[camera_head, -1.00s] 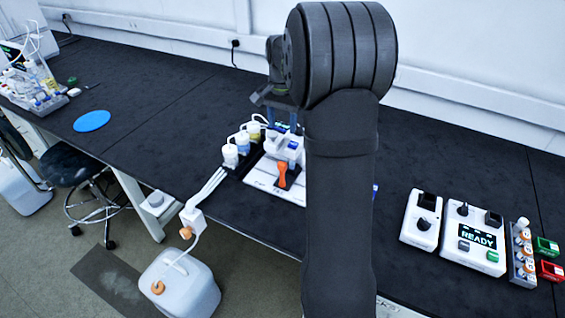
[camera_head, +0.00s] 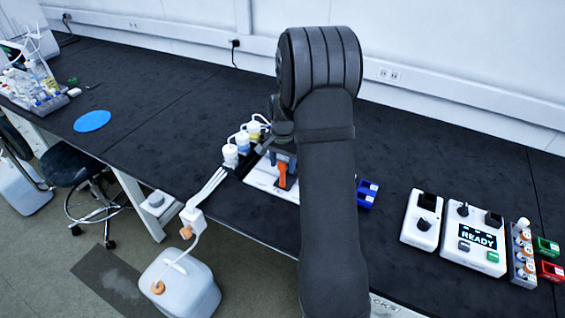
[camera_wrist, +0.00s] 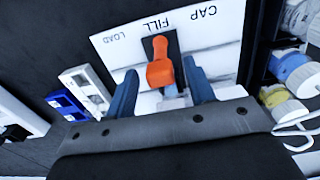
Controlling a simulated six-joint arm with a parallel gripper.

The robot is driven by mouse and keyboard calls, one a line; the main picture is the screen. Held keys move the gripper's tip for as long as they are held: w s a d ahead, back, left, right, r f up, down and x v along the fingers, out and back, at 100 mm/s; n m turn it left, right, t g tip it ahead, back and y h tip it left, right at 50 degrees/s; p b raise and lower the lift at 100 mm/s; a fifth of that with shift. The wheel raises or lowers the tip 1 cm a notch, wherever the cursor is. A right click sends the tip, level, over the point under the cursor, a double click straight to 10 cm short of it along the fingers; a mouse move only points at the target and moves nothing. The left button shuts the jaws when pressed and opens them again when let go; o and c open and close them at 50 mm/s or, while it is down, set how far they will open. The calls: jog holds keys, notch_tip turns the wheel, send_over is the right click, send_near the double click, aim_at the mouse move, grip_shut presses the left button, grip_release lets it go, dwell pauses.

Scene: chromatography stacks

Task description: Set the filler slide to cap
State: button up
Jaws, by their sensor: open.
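The filler slide's orange handle (camera_wrist: 160,66) stands in a dark slot on a white panel (camera_wrist: 218,42) marked LOAD, FILL and CAP. In the wrist view the handle lies in line with the FILL mark, between LOAD on the left and CAP on the right. My gripper (camera_wrist: 161,70) is open, with one blue finger on each side of the handle and visible gaps between. I cannot tell whether the fingers are down at the handle's height. In the head view the orange handle (camera_head: 283,178) shows just left of my arm, which hides much of the filler.
White-capped and yellow bottles (camera_wrist: 292,72) stand close beside the panel on its CAP side. A blue rack (camera_wrist: 67,105) and a white block (camera_wrist: 85,85) lie on the LOAD side. The READY control box (camera_head: 477,238) is far right; dark bench (camera_head: 170,85) is clear at left.

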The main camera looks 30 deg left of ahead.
grip_shut()
jog(key=a, duration=0.8)
jog(key=shift+r, duration=0.1)
grip_release()
jog(key=shift+a, duration=0.15)
notch_tip(320, 180, up, 17)
jog(key=shift+r, duration=0.15)
